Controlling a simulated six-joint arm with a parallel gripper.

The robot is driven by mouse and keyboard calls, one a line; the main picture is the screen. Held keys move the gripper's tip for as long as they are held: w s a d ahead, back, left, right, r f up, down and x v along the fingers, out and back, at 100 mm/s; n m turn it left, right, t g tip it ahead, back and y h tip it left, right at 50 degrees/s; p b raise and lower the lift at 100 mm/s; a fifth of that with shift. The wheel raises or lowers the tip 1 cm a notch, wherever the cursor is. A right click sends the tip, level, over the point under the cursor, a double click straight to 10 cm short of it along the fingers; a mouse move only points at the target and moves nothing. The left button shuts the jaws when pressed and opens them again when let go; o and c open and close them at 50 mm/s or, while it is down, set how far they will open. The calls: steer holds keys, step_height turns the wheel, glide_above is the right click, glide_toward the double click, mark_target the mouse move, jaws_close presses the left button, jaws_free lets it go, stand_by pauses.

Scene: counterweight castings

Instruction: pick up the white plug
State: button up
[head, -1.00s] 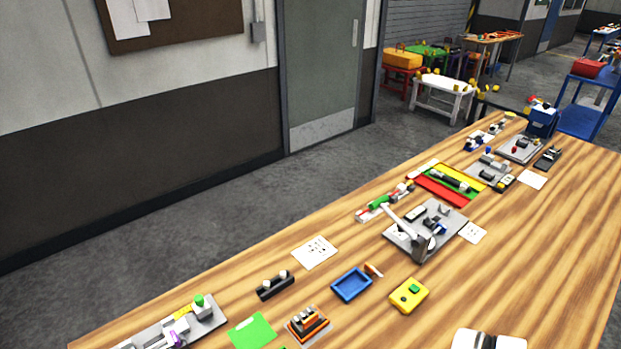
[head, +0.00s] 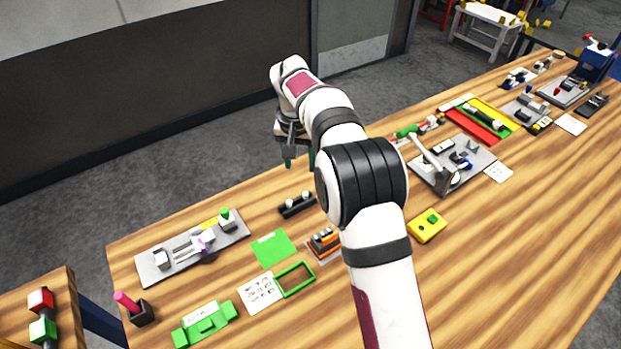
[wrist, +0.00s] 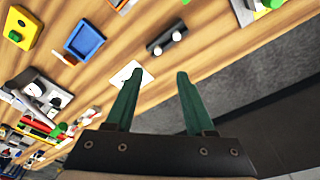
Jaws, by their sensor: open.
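A black block (head: 297,208) with two pale, rounded knobs on top lies near the table's back edge in the head view. The knobs (wrist: 177,36) also show on the block in the wrist view. I cannot tell for sure whether one of them is the white plug. My gripper (head: 298,160) hangs above the back edge of the table, higher than the block and apart from it. In the wrist view its two green fingers (wrist: 160,72) are spread with nothing between them. My arm hides part of the table's middle in the head view.
A grey fixture plate (head: 160,268) with a green knob stands left of the block. A green sheet (head: 274,247) lies in front. A blue tray (wrist: 84,40) and a white card (wrist: 122,72) lie near the block. A yellow box (head: 427,226) stands right of my arm.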

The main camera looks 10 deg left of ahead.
mark_target(305, 194)
steer(key=w+f, duration=0.1)
steer(key=f, duration=0.8)
steer(key=w+f, duration=0.1)
steer(key=f, duration=0.3)
steer(key=shift+w+d+f, duration=0.2)
steer(key=shift+w, duration=0.1)
jaws_close()
